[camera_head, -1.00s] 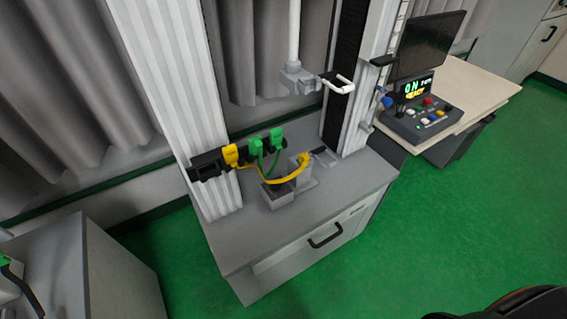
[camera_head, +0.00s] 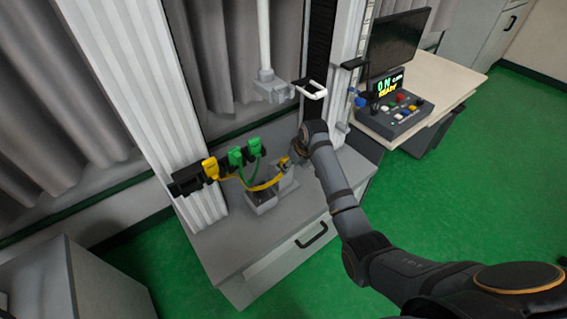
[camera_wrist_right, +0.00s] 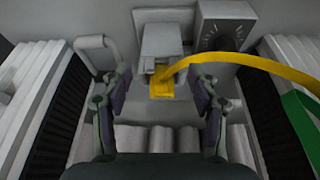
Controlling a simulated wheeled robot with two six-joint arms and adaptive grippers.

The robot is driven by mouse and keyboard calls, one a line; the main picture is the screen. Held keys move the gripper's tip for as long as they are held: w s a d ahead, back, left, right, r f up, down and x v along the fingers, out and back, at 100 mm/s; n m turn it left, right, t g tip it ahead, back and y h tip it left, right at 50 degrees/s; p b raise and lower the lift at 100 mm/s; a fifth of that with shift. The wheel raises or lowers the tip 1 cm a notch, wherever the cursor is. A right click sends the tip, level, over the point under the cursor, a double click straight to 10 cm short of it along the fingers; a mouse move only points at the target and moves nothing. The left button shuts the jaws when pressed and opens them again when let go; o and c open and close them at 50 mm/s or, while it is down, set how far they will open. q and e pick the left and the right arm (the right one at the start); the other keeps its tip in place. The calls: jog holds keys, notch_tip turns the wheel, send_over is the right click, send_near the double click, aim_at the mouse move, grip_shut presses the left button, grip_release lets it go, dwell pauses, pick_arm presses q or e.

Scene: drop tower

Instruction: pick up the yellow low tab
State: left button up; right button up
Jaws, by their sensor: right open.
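The yellow low tab (camera_wrist_right: 161,86) sits at the end of a yellow strap (camera_wrist_right: 225,60), against a grey block, in the right wrist view. In the head view the yellow strap (camera_head: 262,186) curves from the black bar toward my right gripper (camera_head: 294,152), and its tab end (camera_head: 283,162) shows small beside the gripper. In the wrist view my right gripper (camera_wrist_right: 163,82) is open, with one finger on each side of the tab. The fingers look apart from it; the depth gap is hard to tell. My left gripper is not in view.
A black bar (camera_head: 187,180) holds a yellow connector (camera_head: 210,168) and green connectors (camera_head: 237,156). A grey box (camera_head: 262,204) stands on the grey cabinet (camera_head: 225,245). A white handle (camera_head: 311,89) hangs above. A control panel (camera_head: 398,112) is at the right.

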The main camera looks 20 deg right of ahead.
aim_at(284, 159)
notch_tip(284, 159, up, 6)
jog(key=w+a, duration=0.1)
jog(key=w, duration=0.2)
jog(key=shift+n, duration=0.3)
jog(key=shift+p+x, duration=0.4)
jog(key=shift+x, duration=3.35)
jog(key=shift+s, duration=0.2)
jog(key=c, duration=1)
